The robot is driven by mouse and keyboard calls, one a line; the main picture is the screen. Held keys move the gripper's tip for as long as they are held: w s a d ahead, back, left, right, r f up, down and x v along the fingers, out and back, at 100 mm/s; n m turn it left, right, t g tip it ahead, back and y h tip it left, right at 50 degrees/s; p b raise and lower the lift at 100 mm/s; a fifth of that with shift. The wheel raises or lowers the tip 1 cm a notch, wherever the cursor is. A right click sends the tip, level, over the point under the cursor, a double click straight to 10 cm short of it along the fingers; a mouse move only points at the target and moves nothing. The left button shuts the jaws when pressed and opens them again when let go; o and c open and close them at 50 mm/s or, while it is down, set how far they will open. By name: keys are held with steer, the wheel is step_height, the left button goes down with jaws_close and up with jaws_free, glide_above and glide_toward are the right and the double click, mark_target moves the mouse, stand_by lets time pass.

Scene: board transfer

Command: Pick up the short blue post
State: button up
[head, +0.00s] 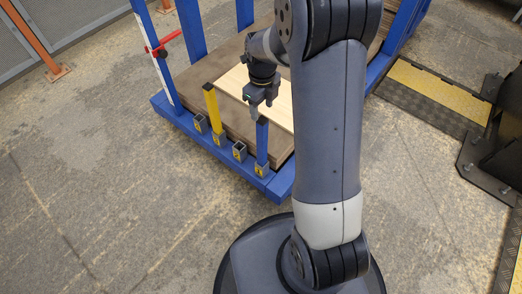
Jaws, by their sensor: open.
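The short blue post (262,143) stands upright in the nearest of a row of small sockets on the front edge of the blue rack. My gripper (261,111) is open and points down at the top of this post. One finger shows at the left of the post's top. The other fingertip is hard to make out, and I cannot tell whether the fingers touch the post.
A yellow post (212,110) with a dark top stands in the same row, to the left. Boards (233,84) lie behind, on the blue rack (232,168). A red clamp (163,47) sits on the far-left upright. The floor in front is clear.

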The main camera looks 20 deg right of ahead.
mark_target(262, 119)
steer(key=shift+s+f+b, duration=0.2)
steer(key=shift+f+b, duration=0.45)
steer(key=shift+f, duration=0.95)
steer(key=shift+s+f+b, duration=0.15)
steer(key=shift+f+b, duration=0.45)
steer(key=shift+f, duration=0.95)
steer(key=shift+c, duration=0.3)
jaws_close()
